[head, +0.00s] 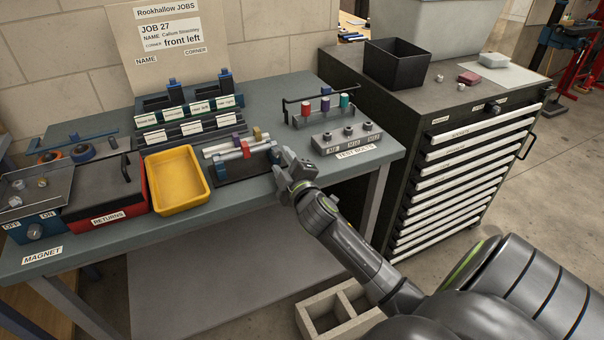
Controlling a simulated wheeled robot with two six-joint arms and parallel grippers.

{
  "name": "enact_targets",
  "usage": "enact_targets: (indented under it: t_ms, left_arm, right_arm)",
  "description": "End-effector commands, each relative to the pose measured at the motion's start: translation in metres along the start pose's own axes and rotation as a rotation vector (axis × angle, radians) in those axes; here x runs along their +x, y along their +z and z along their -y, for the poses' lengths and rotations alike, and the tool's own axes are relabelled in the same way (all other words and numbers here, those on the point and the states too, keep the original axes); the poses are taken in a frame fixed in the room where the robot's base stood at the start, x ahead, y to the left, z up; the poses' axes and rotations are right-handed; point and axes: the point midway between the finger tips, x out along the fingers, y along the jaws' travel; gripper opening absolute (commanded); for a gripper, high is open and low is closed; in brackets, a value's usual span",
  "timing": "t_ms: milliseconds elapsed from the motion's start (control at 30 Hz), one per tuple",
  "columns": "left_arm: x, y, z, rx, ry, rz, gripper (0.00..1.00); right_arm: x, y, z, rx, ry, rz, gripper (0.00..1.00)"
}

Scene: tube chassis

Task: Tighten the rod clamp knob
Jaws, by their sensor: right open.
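My right gripper (282,158) reaches in from the right over the front of the bench. Its jaws are open, at the right end of a small rod assembly. The assembly has pale rods (226,153) with a red clamp piece (245,149), blue pieces and a tan piece (258,134), above a dark base plate (230,173). Which piece is the rod clamp knob I cannot tell; the gripper partly hides the right end. Whether the jaws touch anything there is too small to tell. My left gripper is not in view.
A yellow tray (157,212) stands left of the base plate, beside the red returns box (110,216). A labelled rack (190,122) is behind. The grey test bolts block (347,140) and a rack of coloured tubes (324,117) stand to the right.

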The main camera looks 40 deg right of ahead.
Motion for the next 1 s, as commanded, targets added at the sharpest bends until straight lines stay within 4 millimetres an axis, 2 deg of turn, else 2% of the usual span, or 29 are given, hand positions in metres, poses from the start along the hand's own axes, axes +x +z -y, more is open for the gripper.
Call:
enact_targets:
  t_ms: [600, 800, 1000]
  left_arm:
    - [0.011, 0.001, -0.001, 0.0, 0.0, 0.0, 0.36]
    - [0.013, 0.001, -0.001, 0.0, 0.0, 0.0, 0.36]
    - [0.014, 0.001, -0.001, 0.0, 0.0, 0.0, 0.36]
  right_arm:
    - [-0.127, 0.002, 0.002, 0.002, -0.003, 0.003, 0.43]
    - [-0.151, 0.001, 0.002, 0.002, -0.002, 0.003, 0.43]
    - [-0.159, 0.001, 0.001, 0.0, -0.002, 0.003, 0.43]
